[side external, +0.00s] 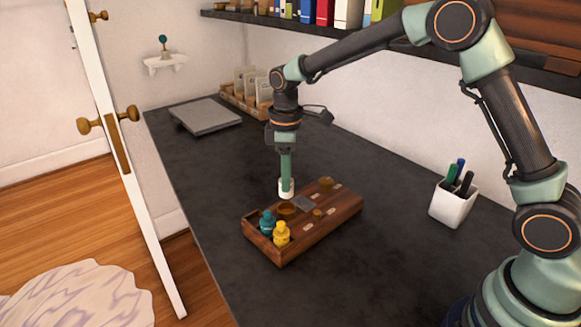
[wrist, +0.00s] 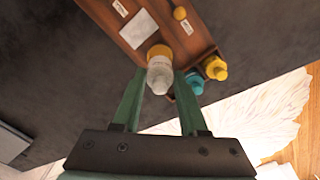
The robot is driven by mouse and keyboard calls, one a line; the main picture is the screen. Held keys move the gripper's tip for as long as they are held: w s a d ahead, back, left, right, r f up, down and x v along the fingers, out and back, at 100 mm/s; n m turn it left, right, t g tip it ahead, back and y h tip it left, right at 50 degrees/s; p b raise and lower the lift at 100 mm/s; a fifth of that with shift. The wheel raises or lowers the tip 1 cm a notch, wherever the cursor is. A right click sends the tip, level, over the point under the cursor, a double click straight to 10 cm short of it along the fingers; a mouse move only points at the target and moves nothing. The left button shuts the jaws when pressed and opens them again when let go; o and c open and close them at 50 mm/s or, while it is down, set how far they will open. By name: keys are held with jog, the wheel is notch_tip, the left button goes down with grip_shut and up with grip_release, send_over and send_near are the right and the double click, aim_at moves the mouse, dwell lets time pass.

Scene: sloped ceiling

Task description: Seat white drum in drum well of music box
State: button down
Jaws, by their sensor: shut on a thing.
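The white drum (side external: 286,188) hangs upright in my gripper (side external: 286,178), which is shut on it. The wooden music box (side external: 325,227) lies below on the dark desk. A round brass-coloured well (side external: 287,208) in its top is just under the drum in the side view; I cannot tell the exact gap. In the wrist view the drum (wrist: 160,78) sits between my green fingers (wrist: 164,82) and partly covers a round yellow-brown ring (wrist: 159,52) on the music box (wrist: 112,22). A teal piece (side external: 267,222) and a yellow piece (side external: 281,234) stand at the box's left end.
The box top also has a grey plate (side external: 304,203), a brass round (side external: 326,184) and a small knob (side external: 317,214). A white pen cup (side external: 453,203) stands right. A closed laptop (side external: 206,115) and a wooden card rack (side external: 246,95) lie behind. Desk around the box is clear.

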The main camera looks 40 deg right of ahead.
aim_at(286, 195)
jog(key=shift+f, duration=2.85)
jog(key=shift+f, duration=0.15)
jog(key=shift+c, duration=2.2)
grip_release()
